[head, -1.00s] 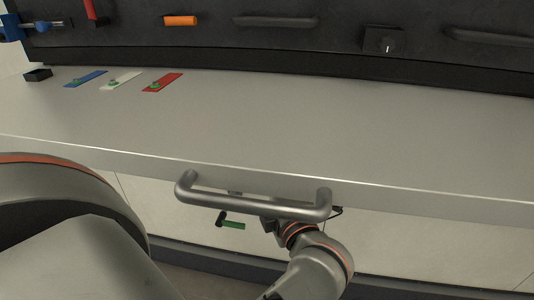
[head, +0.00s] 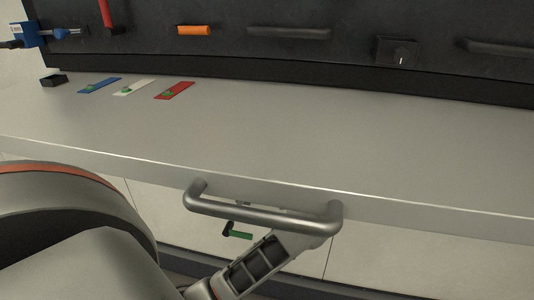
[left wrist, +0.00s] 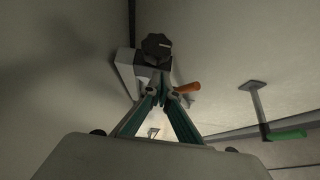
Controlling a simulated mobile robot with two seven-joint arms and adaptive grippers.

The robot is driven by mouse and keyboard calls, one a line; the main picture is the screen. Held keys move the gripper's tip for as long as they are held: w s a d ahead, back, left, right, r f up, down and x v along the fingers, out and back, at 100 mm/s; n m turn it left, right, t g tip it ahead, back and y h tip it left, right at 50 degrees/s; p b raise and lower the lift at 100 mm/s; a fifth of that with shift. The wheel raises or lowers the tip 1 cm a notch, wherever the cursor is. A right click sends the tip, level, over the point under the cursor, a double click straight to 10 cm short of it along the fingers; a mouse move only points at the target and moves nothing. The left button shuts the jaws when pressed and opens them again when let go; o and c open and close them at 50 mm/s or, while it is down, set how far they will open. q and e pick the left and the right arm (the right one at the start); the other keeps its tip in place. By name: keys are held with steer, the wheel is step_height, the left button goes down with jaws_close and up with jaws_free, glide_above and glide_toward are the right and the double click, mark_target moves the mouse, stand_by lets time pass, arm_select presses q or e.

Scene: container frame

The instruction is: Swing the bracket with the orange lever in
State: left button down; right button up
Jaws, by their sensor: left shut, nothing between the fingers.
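In the left wrist view, my left gripper (left wrist: 162,95) is shut and empty, its teal fingers meeting in a point. The orange lever (left wrist: 188,88) is just right of the fingertips; whether they touch it is unclear. A pale block-like mount (left wrist: 148,75), apparently the bracket, is beyond the fingertips and partly hidden by them. A black knob (left wrist: 157,45) is above it. In the head view, the left gripper is hidden below the front bar handle. My right gripper is in neither view.
A green-handled lever (left wrist: 287,135) is to the right; a green handle (head: 237,235) also hangs below the worktop (head: 300,130). The bar handle (head: 260,213) runs along its front edge. Blue, white and red plates (head: 174,91) lie at the back left. Another orange handle (head: 195,30) is on the back panel.

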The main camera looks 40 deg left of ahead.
arm_select(q)
steer(key=shift+w, duration=0.1)
steer(key=w, duration=0.2)
steer(key=w+a, duration=0.1)
steer(key=w, duration=0.2)
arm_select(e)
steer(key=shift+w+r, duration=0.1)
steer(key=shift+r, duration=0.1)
arm_select(q)
steer(key=shift+s, duration=0.1)
